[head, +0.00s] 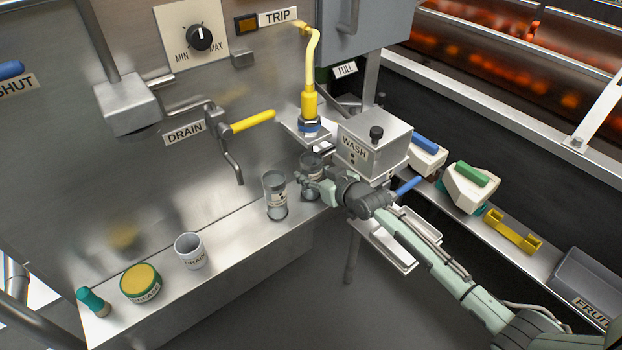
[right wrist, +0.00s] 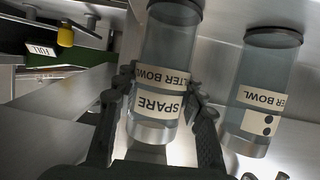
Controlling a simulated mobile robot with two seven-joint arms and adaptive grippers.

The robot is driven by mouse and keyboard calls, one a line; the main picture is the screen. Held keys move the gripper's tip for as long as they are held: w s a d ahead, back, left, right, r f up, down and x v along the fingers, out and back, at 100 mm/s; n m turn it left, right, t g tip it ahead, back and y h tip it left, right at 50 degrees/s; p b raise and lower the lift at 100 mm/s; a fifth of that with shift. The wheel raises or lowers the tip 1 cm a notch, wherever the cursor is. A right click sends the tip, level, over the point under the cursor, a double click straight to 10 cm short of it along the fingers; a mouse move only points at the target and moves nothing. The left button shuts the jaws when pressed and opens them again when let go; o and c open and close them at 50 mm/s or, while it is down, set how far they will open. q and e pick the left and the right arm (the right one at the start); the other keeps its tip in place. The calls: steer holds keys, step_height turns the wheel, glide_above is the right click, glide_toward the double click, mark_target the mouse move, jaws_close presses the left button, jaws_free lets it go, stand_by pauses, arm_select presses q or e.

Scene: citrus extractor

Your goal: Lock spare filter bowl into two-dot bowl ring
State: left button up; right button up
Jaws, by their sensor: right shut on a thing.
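The spare filter bowl (right wrist: 160,75) is a clear grey cylinder with a dark rim and a "SPARE" label. My right gripper (right wrist: 150,100) is shut around it. In the head view the spare bowl (head: 311,162) is partly hidden behind my right gripper (head: 311,186), at the counter's right end, left of the WASH box. A second filter bowl with a two-dot label (right wrist: 262,85) stands apart beside it; it also shows in the head view (head: 275,196). The WASH box (head: 372,142) bears dark dots under its label. I cannot clearly make out the bowl ring. My left gripper is not in view.
A yellow hose (head: 309,75) comes down to a blue-collared fitting just behind the spare bowl. A yellow-handled drain tap (head: 240,123) juts from the panel. A drain cup (head: 190,251) and grease tin (head: 140,283) stand at the left of the counter. The counter between cup and bowls is clear.

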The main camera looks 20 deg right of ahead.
steer(key=shift+r, duration=0.4)
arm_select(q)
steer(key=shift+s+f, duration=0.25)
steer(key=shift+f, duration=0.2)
arm_select(e)
steer(key=s+d, duration=0.2)
steer(key=s, duration=0.6)
steer(key=s+d, duration=0.3)
steer(key=s, duration=0.6)
steer(key=shift+s+r, duration=0.15)
steer(key=shift+r, duration=0.25)
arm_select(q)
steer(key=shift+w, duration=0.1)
arm_select(e)
steer(key=shift+d, duration=0.1)
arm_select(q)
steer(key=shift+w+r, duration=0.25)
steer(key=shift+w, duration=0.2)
